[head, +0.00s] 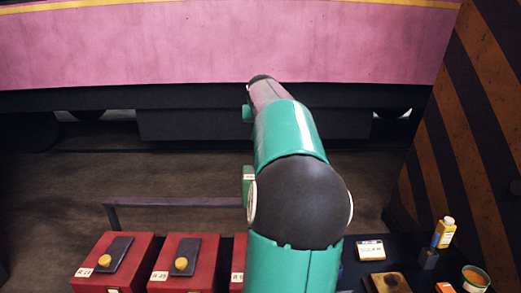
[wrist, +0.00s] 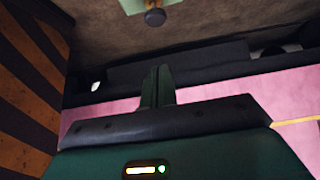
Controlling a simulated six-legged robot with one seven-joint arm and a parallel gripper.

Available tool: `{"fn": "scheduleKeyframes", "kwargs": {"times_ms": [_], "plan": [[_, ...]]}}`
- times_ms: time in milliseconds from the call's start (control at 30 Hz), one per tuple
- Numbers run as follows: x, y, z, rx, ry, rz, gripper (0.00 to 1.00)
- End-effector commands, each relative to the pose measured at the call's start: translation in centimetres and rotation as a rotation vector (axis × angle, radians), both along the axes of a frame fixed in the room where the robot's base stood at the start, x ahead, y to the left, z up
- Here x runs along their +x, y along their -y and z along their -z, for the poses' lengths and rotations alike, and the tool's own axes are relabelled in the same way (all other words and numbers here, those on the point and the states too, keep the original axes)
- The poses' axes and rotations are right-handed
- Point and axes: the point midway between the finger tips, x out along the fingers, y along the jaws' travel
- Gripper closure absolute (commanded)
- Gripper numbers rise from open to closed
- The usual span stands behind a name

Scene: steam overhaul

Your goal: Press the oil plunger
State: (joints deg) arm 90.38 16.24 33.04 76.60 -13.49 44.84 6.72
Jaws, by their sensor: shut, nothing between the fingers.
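My gripper (wrist: 157,82) is shut and empty in the wrist view, its two dark green fingers together. A dark round knob (wrist: 155,17) on a short stem stands against a pale green plate (wrist: 132,6) at the top edge of the wrist view, apart from the fingertips. It may be the oil plunger, but I cannot tell for sure. In the head view my arm covers the middle and hides the gripper. Part of a green block (head: 248,180) shows just left of my arm; the rest is hidden.
Red boxes (head: 112,258) with dark tops and yellow knobs stand at lower left. At lower right are a yellow bottle (head: 444,232), an orange-filled cup (head: 475,278) and a label card (head: 370,250). A striped pillar (head: 480,120) rises right. A pink vehicle side (head: 150,50) spans the back.

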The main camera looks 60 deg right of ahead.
Motion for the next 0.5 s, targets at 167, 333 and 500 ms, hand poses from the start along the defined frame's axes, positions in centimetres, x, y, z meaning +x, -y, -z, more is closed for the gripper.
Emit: {"fn": "scheduleKeyframes", "kwargs": {"times_ms": [167,333,500], "plan": [[0.4,0.7,0.9,0.002,0.0,-0.001,1.0],[1.4,2.5,3.0,0.005,0.0,-0.002,1.0],[2.5,4.6,5.4,0.005,0.0,-0.004,1.0]]}}
